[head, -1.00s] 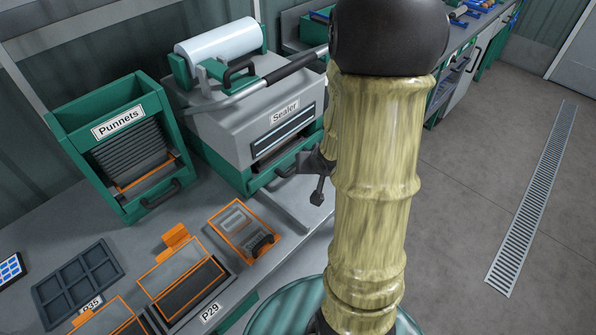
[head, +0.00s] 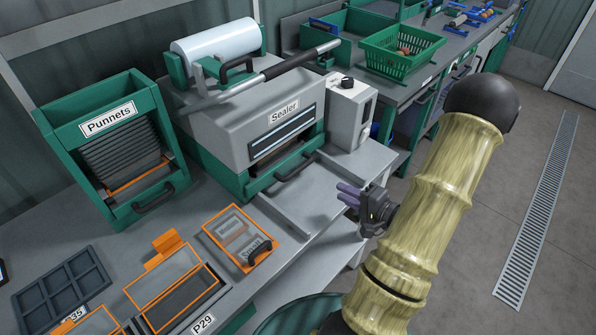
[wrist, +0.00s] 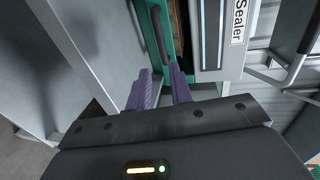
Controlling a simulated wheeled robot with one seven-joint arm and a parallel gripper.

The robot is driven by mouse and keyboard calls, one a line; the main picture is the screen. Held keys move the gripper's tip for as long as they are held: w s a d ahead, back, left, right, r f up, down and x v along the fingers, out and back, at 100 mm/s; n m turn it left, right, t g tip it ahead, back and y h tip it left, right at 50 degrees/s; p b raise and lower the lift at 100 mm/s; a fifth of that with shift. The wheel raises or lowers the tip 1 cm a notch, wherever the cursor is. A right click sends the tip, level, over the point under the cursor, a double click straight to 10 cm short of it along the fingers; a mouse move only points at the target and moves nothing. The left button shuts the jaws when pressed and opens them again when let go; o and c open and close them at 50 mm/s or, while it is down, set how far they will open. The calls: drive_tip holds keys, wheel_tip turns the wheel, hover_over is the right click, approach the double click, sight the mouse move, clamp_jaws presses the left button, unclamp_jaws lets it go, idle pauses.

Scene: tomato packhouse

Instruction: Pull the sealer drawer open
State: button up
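The grey and green sealer (head: 275,112) stands on the bench, with its label and dark window facing me. Its drawer handle (head: 296,167), a dark bar, is low on the front. In the wrist view the handle (wrist: 160,35) lies ahead of the fingers on the green drawer front (wrist: 146,22). A narrow dark gap with an orange edge shows behind that front, so the drawer appears slightly out. My gripper (head: 343,194) has purple fingers and is right of and nearer than the handle, apart from it. In the wrist view its fingertips (wrist: 162,72) are apart with nothing between them.
The punnet dispenser (head: 115,145) stands left of the sealer. A grey control box (head: 348,108) is at the sealer's right. The bench top before the drawer is largely clear.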

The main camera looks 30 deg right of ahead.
sight(298, 168)
drive_tip(key=x, duration=1.7)
drive_tip(key=shift+w+a, duration=0.1)
drive_tip(key=shift+w, duration=0.15)
drive_tip(key=shift+c, duration=0.2)
clamp_jaws()
